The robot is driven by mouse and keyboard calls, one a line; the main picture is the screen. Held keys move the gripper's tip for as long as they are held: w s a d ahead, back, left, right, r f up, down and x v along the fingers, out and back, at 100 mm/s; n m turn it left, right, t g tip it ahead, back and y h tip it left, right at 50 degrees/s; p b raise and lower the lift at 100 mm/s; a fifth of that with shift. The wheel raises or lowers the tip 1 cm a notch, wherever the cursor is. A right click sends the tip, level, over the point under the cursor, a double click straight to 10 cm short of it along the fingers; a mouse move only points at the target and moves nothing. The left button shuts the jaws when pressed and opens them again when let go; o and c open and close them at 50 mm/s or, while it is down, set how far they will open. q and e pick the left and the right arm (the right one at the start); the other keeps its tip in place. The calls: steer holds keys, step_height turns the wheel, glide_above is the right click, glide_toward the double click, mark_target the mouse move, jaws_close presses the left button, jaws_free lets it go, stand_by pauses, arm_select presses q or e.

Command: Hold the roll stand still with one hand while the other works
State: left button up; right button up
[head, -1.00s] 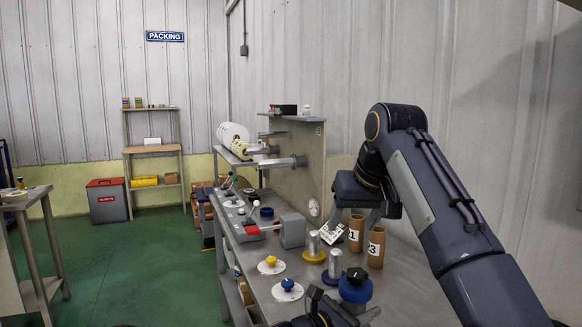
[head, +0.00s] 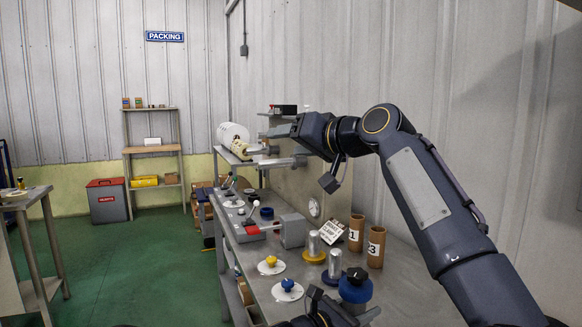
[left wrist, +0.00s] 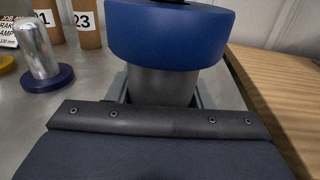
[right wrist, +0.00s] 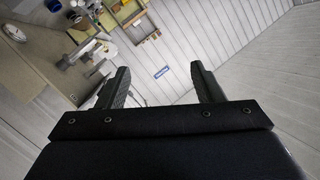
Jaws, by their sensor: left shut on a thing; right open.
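A blue-topped stand (head: 355,288) with a black knob and grey stem stands near the front of the bench; I take it to be the roll stand. My left gripper (head: 340,312) is shut on its grey stem, just below the blue collar (left wrist: 168,35) in the left wrist view. My right gripper (head: 274,147) is raised over the bench, pointing away to the left toward the white roll (head: 233,135). Its fingers are apart and empty in the right wrist view (right wrist: 163,86). The head view does not settle whether it touches anything.
Two numbered cardboard tubes (head: 376,247), a tilted label card (head: 329,232) and metal posts on yellow (head: 313,257) and blue bases stand on the bench. Yellow and blue knobs on white discs (head: 287,290) line the left edge. A red-grey device (head: 290,230) sits farther back.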

steer(key=shift+w+a+r+m+t+y, duration=0.15)
steer(key=shift+r+t+y, duration=0.2)
steer(key=shift+r, duration=0.45)
steer(key=shift+d+r+m+t+y, duration=0.15)
steer(key=shift+r+t+y, duration=0.15)
steer(key=shift+r, duration=0.45)
steer(key=shift+a, duration=0.1)
steer(key=shift+c, duration=0.2)
steer(key=w+d+f+m+t+h, duration=0.25)
steer(key=d+f+h, duration=0.25)
steer(key=d+f, duration=0.4)
steer(key=n+t+h, duration=0.2)
steer(key=n+h, duration=0.1)
steer(key=n, duration=0.1)
glide_toward(362, 282)
steer(key=x, duration=1.2)
steer(key=shift+a, duration=0.1)
